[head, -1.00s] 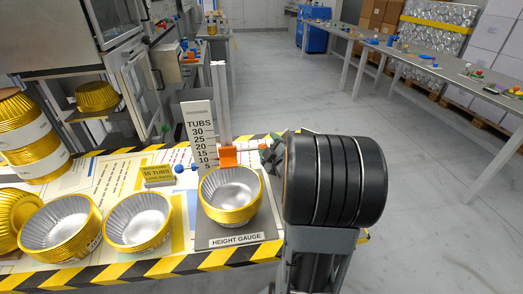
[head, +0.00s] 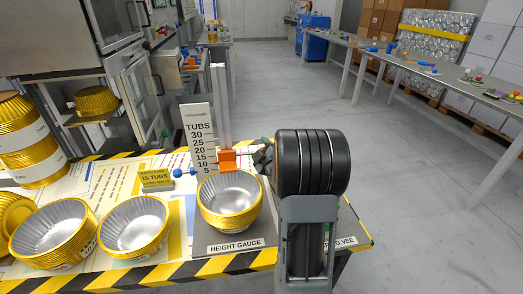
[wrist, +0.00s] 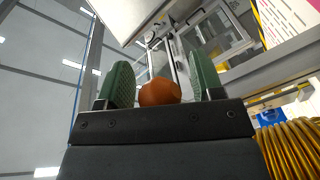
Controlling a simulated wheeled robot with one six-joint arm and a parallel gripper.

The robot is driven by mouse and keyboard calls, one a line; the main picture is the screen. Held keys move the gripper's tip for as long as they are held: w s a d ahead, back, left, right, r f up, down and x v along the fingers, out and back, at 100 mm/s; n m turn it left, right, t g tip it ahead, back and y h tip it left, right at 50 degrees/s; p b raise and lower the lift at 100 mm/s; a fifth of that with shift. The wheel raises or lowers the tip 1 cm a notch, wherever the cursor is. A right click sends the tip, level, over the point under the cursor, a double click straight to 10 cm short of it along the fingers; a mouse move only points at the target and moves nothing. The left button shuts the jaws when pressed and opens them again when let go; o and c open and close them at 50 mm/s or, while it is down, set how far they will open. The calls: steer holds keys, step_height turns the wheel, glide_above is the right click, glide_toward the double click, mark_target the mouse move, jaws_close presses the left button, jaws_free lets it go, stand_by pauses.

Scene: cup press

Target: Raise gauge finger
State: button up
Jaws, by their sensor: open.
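The height gauge has a grey post (head: 223,105) beside a white scale (head: 198,130) marked TUBS. Its orange gauge finger (head: 227,160) sits low on the post, near the 5 to 15 marks, just behind and above a gold tub stack (head: 230,205). My gripper (head: 262,158) is just right of the gauge finger, pointing left. In the wrist view my gripper (wrist: 162,85) is open, with a rounded orange knob (wrist: 160,93) between its green finger pads. I cannot tell whether either pad touches it. In the head view my wrist and fingers hide the knob.
More gold tub stacks (head: 135,225) stand left on the striped table. A yellow sign (head: 156,180) and a blue knob (head: 178,172) lie left of the scale. Gold tubs (wrist: 285,148) show at the wrist view's lower right. Open floor lies right of the table.

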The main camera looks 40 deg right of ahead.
jaws_close()
step_height(320, 180, up, 23)
steer(key=p, duration=1)
steer(key=shift+r, duration=0.3)
steer(key=shift+c, duration=1)
jaws_free()
steer(key=shift+o, duration=1)
steer(key=shift+f, duration=0.2)
